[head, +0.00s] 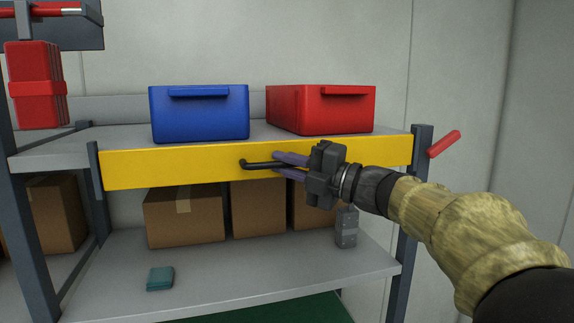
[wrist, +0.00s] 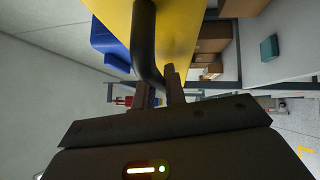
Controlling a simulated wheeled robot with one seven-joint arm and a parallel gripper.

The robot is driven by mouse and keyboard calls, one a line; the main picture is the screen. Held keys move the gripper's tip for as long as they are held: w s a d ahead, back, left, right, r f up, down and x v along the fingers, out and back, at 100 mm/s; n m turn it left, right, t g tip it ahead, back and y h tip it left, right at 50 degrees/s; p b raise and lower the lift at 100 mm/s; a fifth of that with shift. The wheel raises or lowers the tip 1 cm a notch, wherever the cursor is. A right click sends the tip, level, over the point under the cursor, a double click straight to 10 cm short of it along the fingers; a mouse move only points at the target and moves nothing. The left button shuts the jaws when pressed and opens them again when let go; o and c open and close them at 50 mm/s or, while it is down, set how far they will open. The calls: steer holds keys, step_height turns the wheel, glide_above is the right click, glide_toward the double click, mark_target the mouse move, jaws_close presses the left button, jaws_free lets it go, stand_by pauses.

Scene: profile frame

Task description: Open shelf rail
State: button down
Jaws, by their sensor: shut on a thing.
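The yellow shelf rail (head: 170,168) spans the front of the upper shelf between the two posts. It also fills the top middle of the wrist view (wrist: 185,30). A black bar handle (head: 256,164) sticks out from the rail's face; in the wrist view the handle (wrist: 146,45) bends down between my fingers. My gripper (head: 278,166) comes from the right, in front of the rail, with its fingers around the handle. It is shut on the handle, and the fingers partly hide the handle's right end.
A blue bin (head: 200,120) and a red bin (head: 325,112) stand on the upper shelf behind the rail. Cardboard boxes (head: 184,220), a teal item (head: 160,279) and a grey item (head: 346,228) are on the lower shelf. A red lever (head: 444,144) sticks out near the right post.

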steer(key=c, duration=1.5)
jaws_free()
steer(key=shift+o, duration=0.2)
steer(key=b+v, duration=0.6)
steer(key=v, duration=1.1)
steer(key=shift+s+d, duration=0.15)
steer(key=shift+r, duration=0.1)
